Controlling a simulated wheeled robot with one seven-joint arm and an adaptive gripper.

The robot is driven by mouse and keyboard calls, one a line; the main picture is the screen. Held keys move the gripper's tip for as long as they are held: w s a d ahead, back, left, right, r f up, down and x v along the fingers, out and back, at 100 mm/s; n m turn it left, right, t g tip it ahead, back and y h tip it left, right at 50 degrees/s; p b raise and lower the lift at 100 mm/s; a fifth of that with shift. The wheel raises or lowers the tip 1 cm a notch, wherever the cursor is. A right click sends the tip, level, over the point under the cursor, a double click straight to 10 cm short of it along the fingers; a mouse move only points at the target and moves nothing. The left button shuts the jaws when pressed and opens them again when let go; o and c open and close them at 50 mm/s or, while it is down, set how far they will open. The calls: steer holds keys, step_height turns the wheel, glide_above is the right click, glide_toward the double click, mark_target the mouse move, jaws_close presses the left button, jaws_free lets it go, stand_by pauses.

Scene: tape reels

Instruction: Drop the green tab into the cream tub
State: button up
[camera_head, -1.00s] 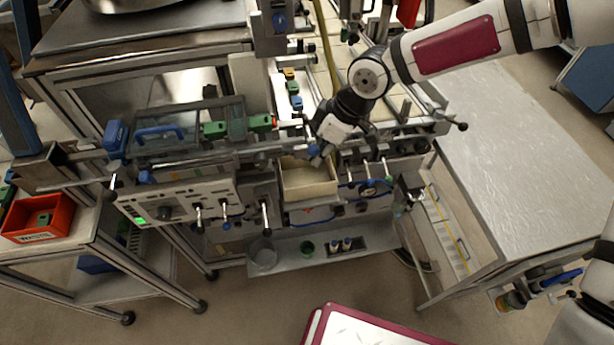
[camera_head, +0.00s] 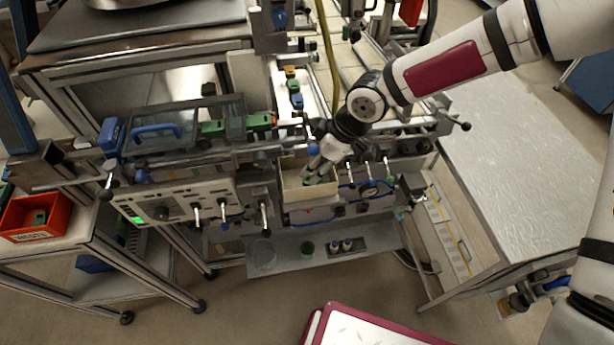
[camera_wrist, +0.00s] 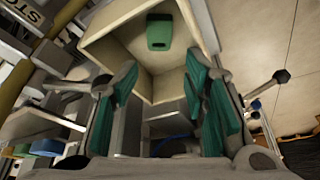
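The cream tub (camera_head: 312,191) is fixed at the front of the machine, below the rail. It fills the upper middle of the wrist view (camera_wrist: 112,48). The green tab (camera_wrist: 160,31) shows inside the tub in the wrist view, against its pale inner surface and apart from my fingers. My gripper (camera_head: 311,177) points down into the tub's opening in the head view. In the wrist view its green-padded fingers (camera_wrist: 158,92) stand wide apart with nothing between them. In the head view, I cannot tell the tab from the fingertips.
Valve levers (camera_head: 363,187) and blue hoses lie close to the right of the tub. A control box (camera_head: 178,203) is at the left. An orange bin (camera_head: 36,218) stands far left.

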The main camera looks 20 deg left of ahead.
steer(key=shift+w, duration=0.25)
steer(key=shift+d+r, duration=0.2)
steer(key=shift+r, duration=0.35)
steer(key=v, duration=1)
steer(key=shift+s+d+r, duration=0.2)
steer(key=shift+d+r, duration=0.05)
steer(key=shift+r, duration=0.1)
steer(key=shift+d, duration=0.1)
